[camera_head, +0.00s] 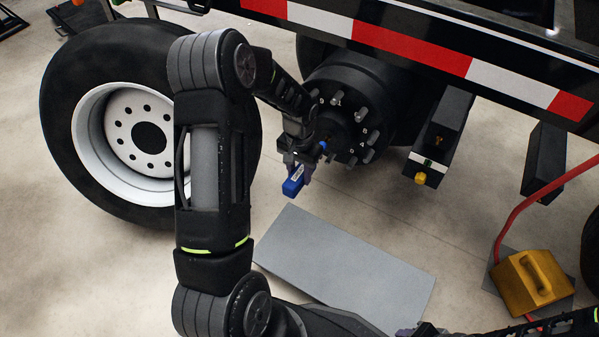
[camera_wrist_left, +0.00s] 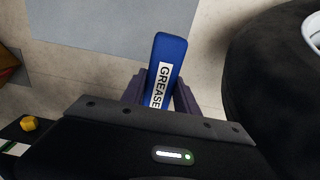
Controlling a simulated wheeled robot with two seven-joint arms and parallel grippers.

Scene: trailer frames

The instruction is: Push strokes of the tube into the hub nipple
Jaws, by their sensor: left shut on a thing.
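A blue tube (camera_wrist_left: 168,62) with a white GREASE label sits between the fingers of my left gripper (camera_wrist_left: 160,92) in the left wrist view. In the head view my left gripper (camera_head: 298,164) is shut on this blue tube (camera_head: 293,183), just below and left of the wheel hub (camera_head: 345,115). The hub is black with several studs around its face. A small blue spot (camera_head: 323,145) shows at the hub's centre beside the gripper; I cannot tell whether it is the tube's tip or the nipple. The nipple is not clearly visible. My right gripper is not clearly in view.
A wheel with a white rim (camera_head: 85,150) stands left of the hub, behind my left arm. A red and white striped rail (camera_head: 410,45) runs above. A grey sheet (camera_head: 345,265) lies on the floor. A yellow block (camera_head: 533,283) and red hose (camera_head: 525,205) are at right.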

